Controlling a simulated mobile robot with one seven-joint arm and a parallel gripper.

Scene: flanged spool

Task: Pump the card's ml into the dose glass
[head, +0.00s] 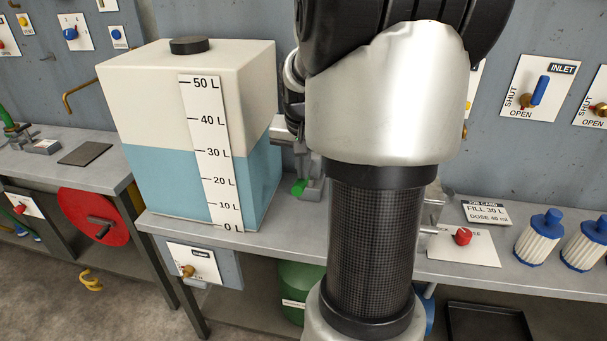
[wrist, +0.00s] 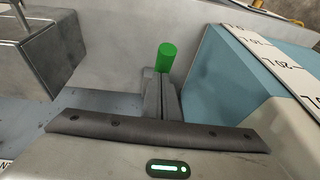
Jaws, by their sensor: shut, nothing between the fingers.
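The job card (head: 487,212) on the bench at right reads FILL 30 L and a dose that looks like 40 ml. My gripper (head: 311,188) is shut and empty, low over the bench just right of the tank. In the wrist view its closed fingers (wrist: 162,98) point toward a small green cylinder (wrist: 166,57), which also shows in the head view (head: 298,188); I cannot tell if they touch. The tank (head: 125,110) holds blue liquid to about the 30 L mark on its scale (head: 205,130). I cannot make out a dose glass; my arm hides the middle of the bench.
The tank wall stands close beside my gripper. A grey metal block (wrist: 45,50) is at left in the wrist view. A red knob (head: 463,236) sits on a white plate right of my arm, with blue-capped filters (head: 540,238) beyond. The INLET valve (head: 539,90) is on the wall.

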